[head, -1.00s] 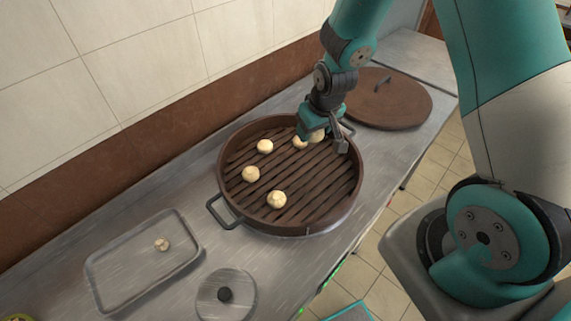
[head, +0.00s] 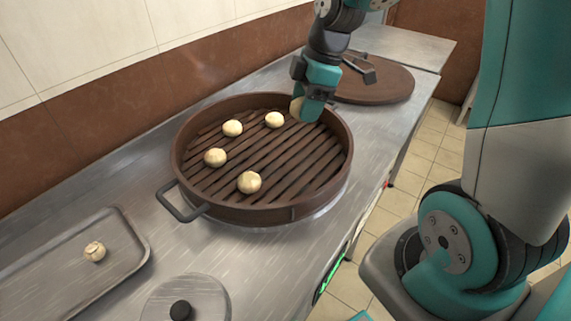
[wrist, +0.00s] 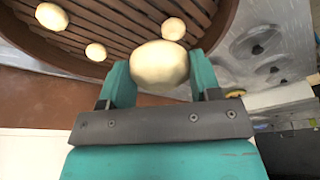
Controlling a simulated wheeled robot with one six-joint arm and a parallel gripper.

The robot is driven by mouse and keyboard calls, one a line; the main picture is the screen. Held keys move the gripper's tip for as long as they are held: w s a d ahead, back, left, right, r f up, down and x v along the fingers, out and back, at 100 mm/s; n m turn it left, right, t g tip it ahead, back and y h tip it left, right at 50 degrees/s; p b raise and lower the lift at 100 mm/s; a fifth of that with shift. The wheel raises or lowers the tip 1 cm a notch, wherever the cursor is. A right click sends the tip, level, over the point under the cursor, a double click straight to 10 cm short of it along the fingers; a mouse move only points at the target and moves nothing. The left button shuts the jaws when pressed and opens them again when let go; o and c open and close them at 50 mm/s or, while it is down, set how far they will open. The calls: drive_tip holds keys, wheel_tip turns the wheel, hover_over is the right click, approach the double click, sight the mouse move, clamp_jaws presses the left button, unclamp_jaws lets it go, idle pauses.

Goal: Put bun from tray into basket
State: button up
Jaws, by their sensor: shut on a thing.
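My gripper (head: 308,106) is shut on a pale round bun (head: 297,107) at the far right side of the basket. In the wrist view the held bun (wrist: 159,66) sits between my two teal fingers, and its height above the slats is hard to tell. The round brown slatted basket (head: 262,212) holds several other buns, such as one near the front (head: 249,182) and one at the back (head: 274,119). The grey metal tray (head: 130,232) at the lower left holds one bun (head: 95,251).
A brown round lid (head: 385,88) lies on the counter behind the basket. A smaller grey lid with a black knob (head: 181,311) lies at the front. The basket's side handle (head: 182,211) sticks out to the left. The tiled wall (head: 80,45) runs along the counter's back.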

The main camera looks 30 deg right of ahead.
sight(299, 175)
wheel_tip(299, 175, down, 17)
drive_tip(key=shift+f+b, duration=0.2)
drive_tip(key=shift+b, duration=0.6)
drive_tip(key=shift+f, duration=0.15)
drive_tip(key=o, duration=0.9)
